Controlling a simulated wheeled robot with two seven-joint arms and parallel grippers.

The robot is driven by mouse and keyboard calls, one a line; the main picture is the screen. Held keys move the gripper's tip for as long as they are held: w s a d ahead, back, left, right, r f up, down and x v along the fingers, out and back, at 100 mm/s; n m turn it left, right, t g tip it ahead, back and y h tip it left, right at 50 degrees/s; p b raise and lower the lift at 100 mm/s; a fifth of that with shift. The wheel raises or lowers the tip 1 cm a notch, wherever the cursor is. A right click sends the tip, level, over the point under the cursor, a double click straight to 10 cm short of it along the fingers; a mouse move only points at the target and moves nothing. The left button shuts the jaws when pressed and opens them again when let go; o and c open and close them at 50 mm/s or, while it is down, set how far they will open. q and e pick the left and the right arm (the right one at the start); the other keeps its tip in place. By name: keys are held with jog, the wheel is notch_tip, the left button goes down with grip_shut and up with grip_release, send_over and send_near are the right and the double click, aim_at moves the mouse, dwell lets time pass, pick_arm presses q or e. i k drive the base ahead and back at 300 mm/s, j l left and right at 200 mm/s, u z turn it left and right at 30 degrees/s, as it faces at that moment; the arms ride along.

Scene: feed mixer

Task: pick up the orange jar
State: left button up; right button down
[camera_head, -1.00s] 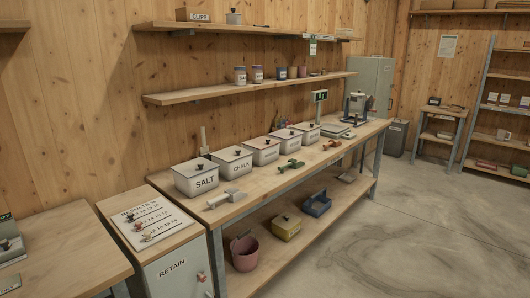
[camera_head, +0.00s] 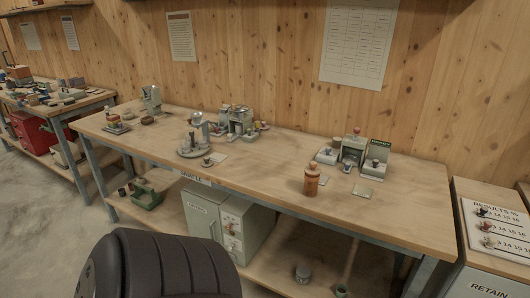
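An orange jar (camera_head: 311,181) with a brownish-orange cap and a pale label band stands upright on the wooden workbench (camera_head: 270,165), right of the middle and fairly near the front edge. Nothing touches it. Neither of my grippers shows in the view. A dark rounded part at the bottom left seems to be mine and covers some floor and lower shelf.
Metal apparatus (camera_head: 237,121) stands mid-bench. A grey-green cabinet (camera_head: 227,218) is below. The results cabinet (camera_head: 490,235) stands at right. Open floor lies left.

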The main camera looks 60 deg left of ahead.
aim_at(311, 183)
jog(key=u, duration=1.55)
jog(key=j, duration=0.15)
jog(key=i+z, duration=0.05)
